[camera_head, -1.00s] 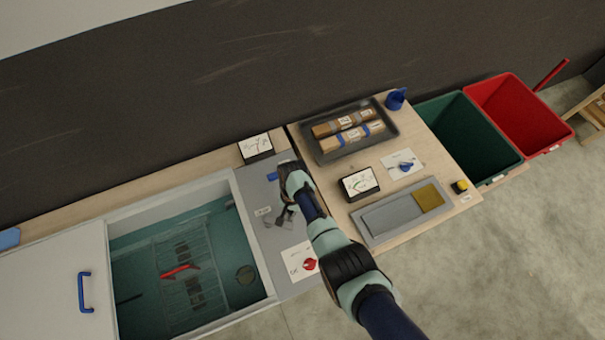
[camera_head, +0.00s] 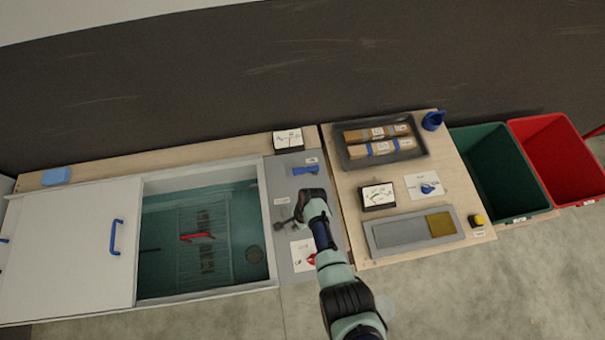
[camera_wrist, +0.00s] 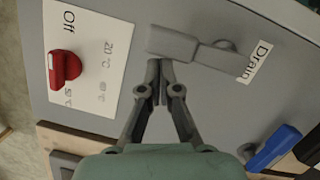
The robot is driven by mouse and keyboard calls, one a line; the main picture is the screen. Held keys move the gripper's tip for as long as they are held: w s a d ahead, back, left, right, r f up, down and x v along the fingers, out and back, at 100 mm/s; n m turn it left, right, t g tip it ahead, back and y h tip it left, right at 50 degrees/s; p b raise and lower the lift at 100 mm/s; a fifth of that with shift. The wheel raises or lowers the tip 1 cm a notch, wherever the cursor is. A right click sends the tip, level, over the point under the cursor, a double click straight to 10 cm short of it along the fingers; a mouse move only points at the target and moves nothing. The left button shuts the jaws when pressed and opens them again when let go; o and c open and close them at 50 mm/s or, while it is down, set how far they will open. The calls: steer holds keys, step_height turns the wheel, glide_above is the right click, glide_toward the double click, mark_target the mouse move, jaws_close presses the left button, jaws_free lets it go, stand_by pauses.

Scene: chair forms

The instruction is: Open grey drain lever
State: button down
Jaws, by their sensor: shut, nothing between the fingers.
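The grey drain lever (camera_wrist: 195,47) sits on the grey panel (camera_wrist: 215,100) beside a white "Drain" label (camera_wrist: 254,62) in the wrist view. In the head view the lever (camera_head: 284,222) shows just left of my gripper. My gripper (camera_wrist: 160,68) is shut and empty, its fingertips close to the lever's wide grey end. I cannot tell whether they touch it. In the head view my gripper (camera_head: 300,215) hangs over the panel and hides part of it.
A red knob (camera_wrist: 64,68) on a white "Off" card is left of the lever. A blue lever (camera_wrist: 273,148) is at lower right, also seen in the head view (camera_head: 306,170). An open tank (camera_head: 200,240) with a red handle inside lies left of the panel.

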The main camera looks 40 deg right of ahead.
steer(key=shift+a, duration=0.3)
stand_by(0.5)
steer(key=d, duration=0.1)
steer(key=s+d, duration=0.1)
steer(key=d, duration=0.1)
steer(key=shift+s, duration=0.25)
steer(key=shift+s+d+r+p, duration=0.25)
steer(key=shift+d+r+p, duration=0.5)
steer(key=shift+r, duration=0.2)
steer(key=p+v, duration=0.1)
steer(key=v, duration=0.7)
steer(key=shift+s+a, duration=0.25)
steer(key=shift+s, duration=0.05)
